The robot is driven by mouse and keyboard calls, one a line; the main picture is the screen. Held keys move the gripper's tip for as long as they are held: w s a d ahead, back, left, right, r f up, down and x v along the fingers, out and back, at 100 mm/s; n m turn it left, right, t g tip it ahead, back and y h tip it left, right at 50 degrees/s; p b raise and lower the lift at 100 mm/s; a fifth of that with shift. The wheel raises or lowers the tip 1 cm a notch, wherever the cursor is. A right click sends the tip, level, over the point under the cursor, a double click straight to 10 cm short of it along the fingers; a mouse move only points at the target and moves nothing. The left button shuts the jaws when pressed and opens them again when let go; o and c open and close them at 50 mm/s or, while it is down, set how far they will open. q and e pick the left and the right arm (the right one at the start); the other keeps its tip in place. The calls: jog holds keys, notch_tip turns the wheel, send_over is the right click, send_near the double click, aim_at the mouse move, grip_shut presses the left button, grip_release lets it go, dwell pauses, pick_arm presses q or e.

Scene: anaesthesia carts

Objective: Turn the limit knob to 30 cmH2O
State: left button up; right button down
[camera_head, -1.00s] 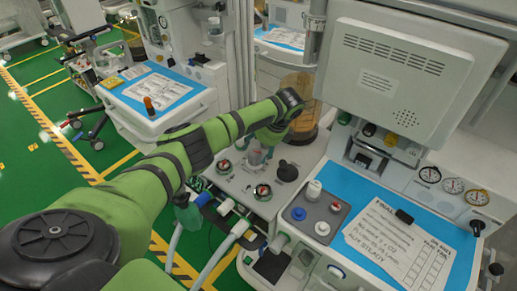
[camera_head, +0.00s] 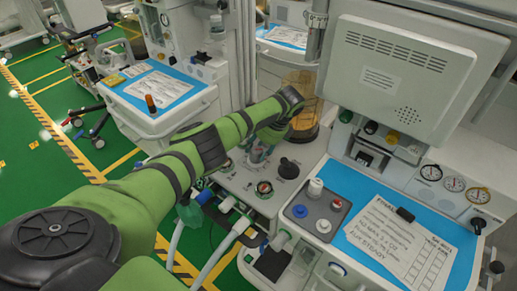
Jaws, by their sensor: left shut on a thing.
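My left arm reaches in from the left, and its gripper (camera_head: 260,151) points down at the grey-white panel (camera_head: 238,184) of the near anaesthesia machine. The gripper is shut on a small knob on that panel, which I take to be the limit knob. The fingers and forearm hide most of it, and I cannot read its scale. A black knob (camera_head: 288,169) stands just right of the gripper, apart from it. My right gripper is not in view.
An amber-clear cylinder (camera_head: 303,118) stands close behind the gripper. A blue worktop (camera_head: 350,190) with a grey knob tray (camera_head: 300,212) and a paper sheet (camera_head: 400,240) lies to the right, below a monitor (camera_head: 400,80). Hoses (camera_head: 215,262) hang in front. Another cart (camera_head: 160,120) stands at the left.

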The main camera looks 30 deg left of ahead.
pick_arm(q)
jog(key=shift+w+a+f+n+g+b, duration=0.15)
jog(key=shift+n+g+b, duration=0.25)
jog(key=shift+n+b, duration=0.45)
jog(key=shift+r+n, duration=0.2)
jog(key=shift+n, duration=0.35)
jog(key=o, duration=1.1)
jog(key=v, duration=0.7)
jog(key=shift+r, duration=0.2)
